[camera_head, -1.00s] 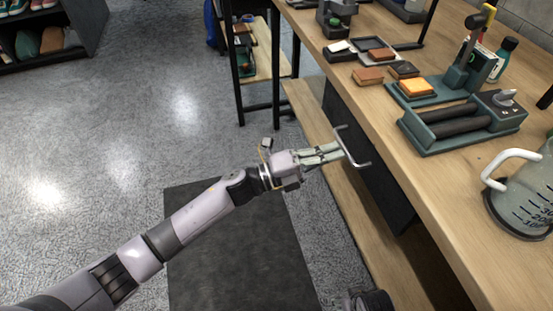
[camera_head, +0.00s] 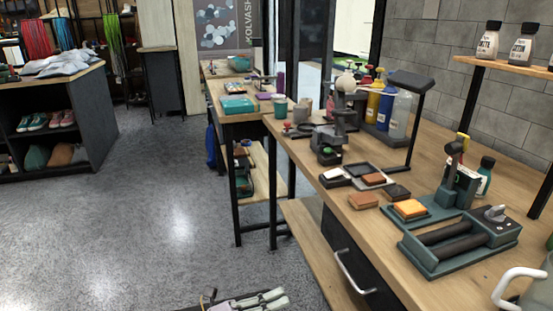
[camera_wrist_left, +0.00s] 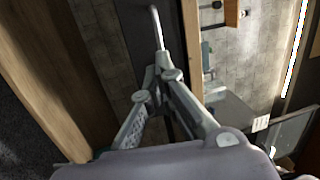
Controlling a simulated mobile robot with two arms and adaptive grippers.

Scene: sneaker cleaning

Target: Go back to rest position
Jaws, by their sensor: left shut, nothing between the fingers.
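My left gripper (camera_head: 276,297) shows at the bottom edge of the head view, over the floor, left of the bench. It is shut and empty. Its fingers also show in the left wrist view (camera_wrist_left: 158,78), closed together. The metal bar handle (camera_head: 352,275) of the dark drawer (camera_head: 345,243) under the bench top is to the right of the gripper and apart from it. In the left wrist view the handle (camera_wrist_left: 157,28) lies beyond the fingertips. The drawer front looks flush under the bench. My right gripper is not in view.
The wooden workbench (camera_head: 440,165) fills the right side. On it are a teal roller device (camera_head: 460,240), an orange block (camera_head: 410,208), bottles (camera_head: 386,110) and a jug (camera_head: 518,288). A shoe shelf (camera_head: 85,115) stands far left. The grey floor (camera_head: 140,230) between is clear.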

